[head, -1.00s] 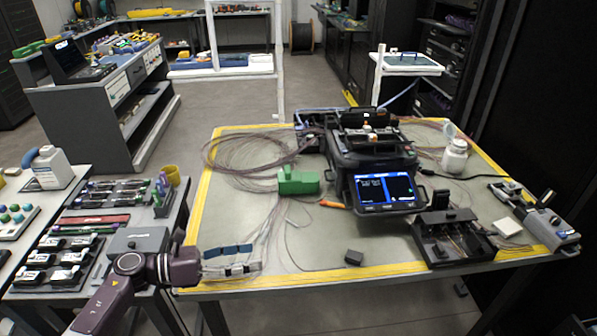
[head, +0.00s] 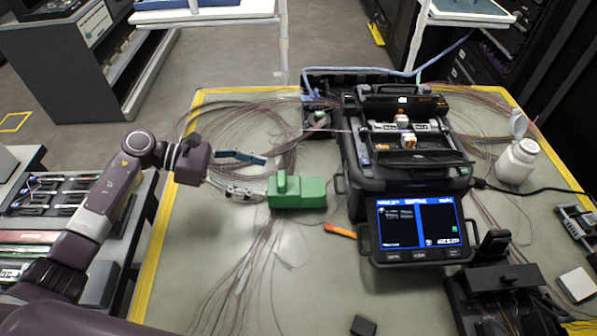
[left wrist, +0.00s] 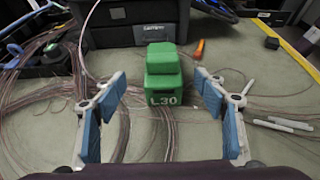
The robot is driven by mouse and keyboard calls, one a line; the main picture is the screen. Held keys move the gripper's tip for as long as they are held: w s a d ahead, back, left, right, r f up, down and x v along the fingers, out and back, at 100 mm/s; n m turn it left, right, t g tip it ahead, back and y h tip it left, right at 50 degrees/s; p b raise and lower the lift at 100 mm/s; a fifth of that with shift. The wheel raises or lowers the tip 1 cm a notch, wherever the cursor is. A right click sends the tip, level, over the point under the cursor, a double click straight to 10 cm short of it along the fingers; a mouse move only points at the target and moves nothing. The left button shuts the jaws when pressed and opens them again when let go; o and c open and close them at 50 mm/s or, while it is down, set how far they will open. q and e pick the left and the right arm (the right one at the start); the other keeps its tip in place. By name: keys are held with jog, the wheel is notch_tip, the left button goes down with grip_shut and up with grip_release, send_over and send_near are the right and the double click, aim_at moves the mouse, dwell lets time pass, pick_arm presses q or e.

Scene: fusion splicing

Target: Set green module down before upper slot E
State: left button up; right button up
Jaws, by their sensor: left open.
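The green module (head: 297,193) sits on the mat of the work table, left of the splicer. In the left wrist view it stands upright (left wrist: 161,78), marked "L30" on its near face. My left gripper (head: 258,176) is open just left of the module, its blue-padded fingers pointing at it. In the left wrist view the fingers (left wrist: 162,112) are spread on either side of the near space, with the module centred beyond their tips and apart from them. My right gripper is not in view. I cannot make out upper slot E.
The black fusion splicer (head: 405,150) with a lit screen (head: 415,225) stands right of the module. Fibre coils (head: 235,120) lie around the module. An orange tool (head: 340,230) lies near it. A white bottle (head: 517,162) stands at the right. The table's front middle is mostly clear.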

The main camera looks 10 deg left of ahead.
aim_at(285, 183)
pick_arm(q)
jog(key=x, duration=0.1)
jog(key=p+x, duration=0.1)
jog(key=shift+s+d+r, duration=0.1)
jog(key=shift+d, duration=0.3)
jog(key=p+x, duration=0.2)
jog(key=x, duration=0.2)
jog(key=shift+d+f, duration=0.45)
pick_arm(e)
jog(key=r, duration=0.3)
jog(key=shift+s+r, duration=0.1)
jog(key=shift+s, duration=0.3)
pick_arm(q)
jog(key=shift+c, duration=0.3)
jog(key=c, duration=1.3)
jog(key=shift+c, duration=0.3)
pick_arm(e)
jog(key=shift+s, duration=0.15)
pick_arm(q)
jog(key=shift+r, duration=0.15)
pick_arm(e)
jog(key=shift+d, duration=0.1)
